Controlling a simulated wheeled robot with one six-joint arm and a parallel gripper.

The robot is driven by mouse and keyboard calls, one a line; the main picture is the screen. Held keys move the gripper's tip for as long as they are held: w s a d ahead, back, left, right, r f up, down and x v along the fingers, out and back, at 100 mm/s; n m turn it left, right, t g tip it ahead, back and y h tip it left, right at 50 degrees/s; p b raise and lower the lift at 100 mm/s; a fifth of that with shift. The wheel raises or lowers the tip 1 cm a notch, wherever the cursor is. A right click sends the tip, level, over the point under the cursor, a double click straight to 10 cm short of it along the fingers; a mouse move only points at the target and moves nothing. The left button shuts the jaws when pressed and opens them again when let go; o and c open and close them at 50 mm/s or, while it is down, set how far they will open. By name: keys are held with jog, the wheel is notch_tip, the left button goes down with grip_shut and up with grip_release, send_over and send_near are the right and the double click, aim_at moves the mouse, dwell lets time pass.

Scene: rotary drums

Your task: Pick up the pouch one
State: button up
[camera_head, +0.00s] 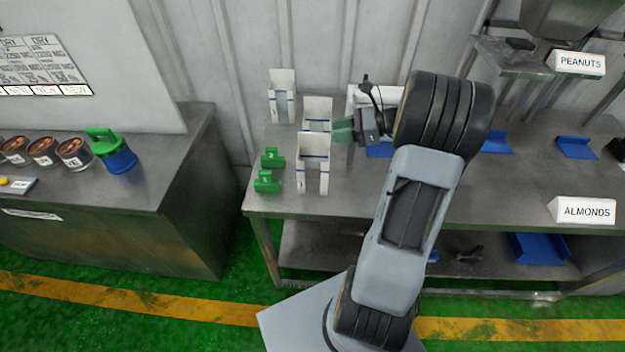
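Several white upright holders or pouches with blue stripes stand on the metal table, and I cannot tell which is pouch one. One stands at the back left (283,88), one in the middle (318,108), and one at the front (313,150). Another white one (394,95) is partly hidden behind my arm. My gripper (338,130) points left, with greenish fingertips close to the right side of the middle and front white pieces. I cannot tell whether it touches them, how far apart its fingers are, or whether anything is between them.
Two green blocks (267,182) sit at the table's left front. Blue trays (575,148) and an ALMONDS sign (586,211) are on the right; a PEANUTS sign (579,63) is above. A separate left counter (120,190) holds several cans and a green-and-blue container (118,158).

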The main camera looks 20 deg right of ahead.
aim_at(317, 134)
jog(key=shift+p+x, duration=0.6)
jog(key=shift+x, duration=2.65)
jog(key=shift+w, duration=0.1)
jog(key=shift+c, duration=0.4)
grip_shut()
